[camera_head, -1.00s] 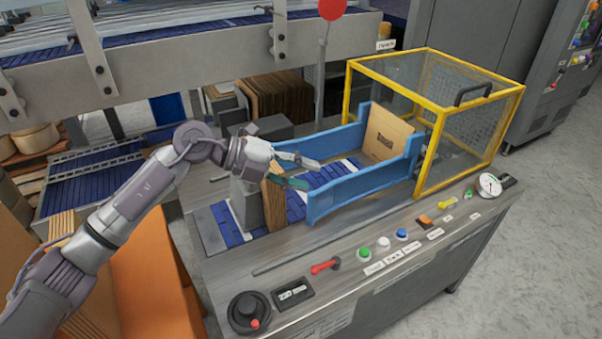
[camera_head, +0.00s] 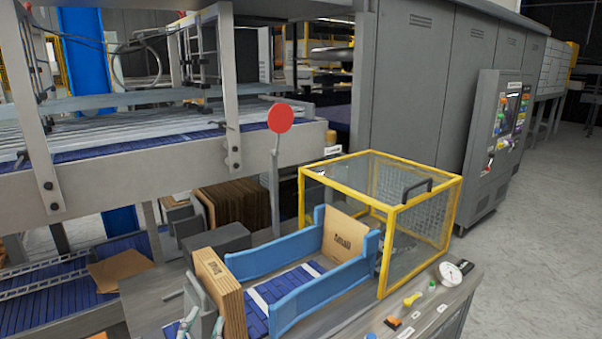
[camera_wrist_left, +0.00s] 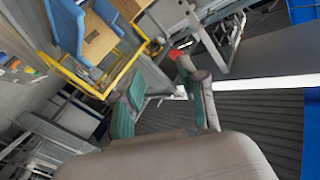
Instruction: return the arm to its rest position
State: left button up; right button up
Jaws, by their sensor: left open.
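My left gripper (camera_head: 203,325) shows only in part at the bottom edge of the head view, in front of the flat cardboard pieces (camera_head: 220,295). In the left wrist view its two green-padded fingers (camera_wrist_left: 165,90) stand apart with nothing between them. The wrist view is tilted and shows the yellow-framed guard and blue rails at upper left. Most of my left arm is out of the head view. My right gripper is not in view.
The blue side rails (camera_head: 312,299) hold an upright carton piece (camera_head: 344,236) at their far end. The yellow-framed guard (camera_head: 385,212) stands to the right. A red disc on a post (camera_head: 281,119) and the conveyor frame (camera_head: 120,171) stand behind. Open floor lies at right.

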pick_arm(q)
jog(key=s+a+f+n+g+y, duration=0.2)
jog(key=s+a+f+n+g, duration=0.15)
jog(key=s+f+g, duration=0.7)
jog(key=s+d+f+g+h, duration=0.1)
jog(key=s+f+g, duration=0.1)
jog(key=s+f, duration=0.5)
jog(key=s+f+g, duration=0.2)
jog(key=s+f, duration=0.1)
jog(key=s, duration=0.7)
notch_tip(320, 180, down, 24)
jog(key=g, duration=0.1)
jog(key=s+a+f+g, duration=0.1)
jog(key=s+a+f, duration=0.1)
jog(key=s+f, duration=1.6)
jog(key=shift+a+g, duration=0.35)
jog(key=shift+a, duration=0.05)
jog(key=shift+w, duration=0.1)
